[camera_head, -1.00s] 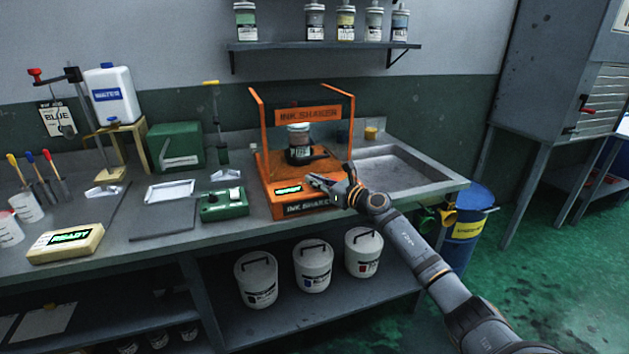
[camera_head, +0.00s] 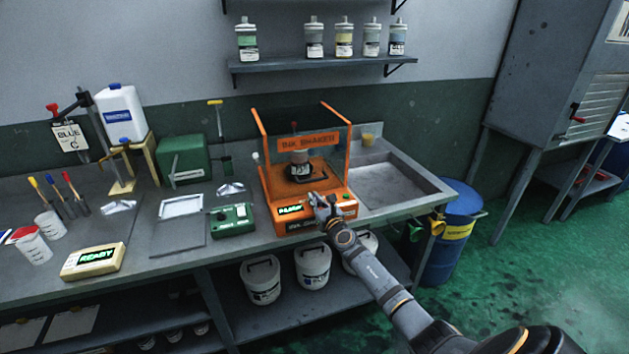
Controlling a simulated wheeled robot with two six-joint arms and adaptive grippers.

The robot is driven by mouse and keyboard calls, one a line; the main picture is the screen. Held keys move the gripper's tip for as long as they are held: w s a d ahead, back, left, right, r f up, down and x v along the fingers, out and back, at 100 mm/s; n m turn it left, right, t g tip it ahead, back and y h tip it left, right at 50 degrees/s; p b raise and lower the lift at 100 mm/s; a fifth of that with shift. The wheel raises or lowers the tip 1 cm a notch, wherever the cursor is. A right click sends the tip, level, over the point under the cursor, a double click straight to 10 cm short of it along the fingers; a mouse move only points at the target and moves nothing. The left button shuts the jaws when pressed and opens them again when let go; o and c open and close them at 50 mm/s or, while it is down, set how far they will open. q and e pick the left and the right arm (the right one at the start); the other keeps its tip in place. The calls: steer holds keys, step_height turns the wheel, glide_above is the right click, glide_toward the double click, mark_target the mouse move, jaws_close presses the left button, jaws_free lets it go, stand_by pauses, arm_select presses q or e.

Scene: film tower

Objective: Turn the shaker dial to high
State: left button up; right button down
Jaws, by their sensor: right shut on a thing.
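The orange ink shaker (camera_head: 270,185) stands on the bench left of the sink, with a lit green display (camera_head: 290,210) on its front. A jar (camera_head: 300,165) with a dark lid sits inside its frame. My right gripper (camera_head: 318,200) is at the front panel of the shaker, right of the display. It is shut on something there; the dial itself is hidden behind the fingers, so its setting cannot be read. My left gripper is not in view.
A green box with controls (camera_head: 232,220) stands left of the shaker. A sink (camera_head: 395,185) lies to the right. White buckets (camera_head: 313,268) stand on the shelf below. A blue drum (camera_head: 450,245) is at the bench's right end.

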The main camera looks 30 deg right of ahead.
steer(key=m+h+p, duration=0.1)
steer(key=h+p, duration=0.1)
steer(key=shift+r+m+g+h, duration=0.3)
steer(key=shift+r+m+h, duration=0.05)
steer(key=shift+m+h, duration=0.05)
steer(key=shift+f+m+g+h, duration=0.2)
steer(key=shift+m+g+h, duration=0.3)
steer(key=shift+m+h, duration=0.5)
steer(key=shift+f+m+g+h, duration=0.1)
steer(key=shift+m+g+h, duration=0.5)
steer(key=shift+h, duration=0.6)
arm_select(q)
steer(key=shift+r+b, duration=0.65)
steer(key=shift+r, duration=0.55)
arm_select(e)
steer(key=shift+d+m+g+h, duration=0.15)
steer(key=shift+m+g+h, duration=0.75)
steer(key=shift+h, duration=0.2)
steer(key=c, duration=1.5)
jaws_free()
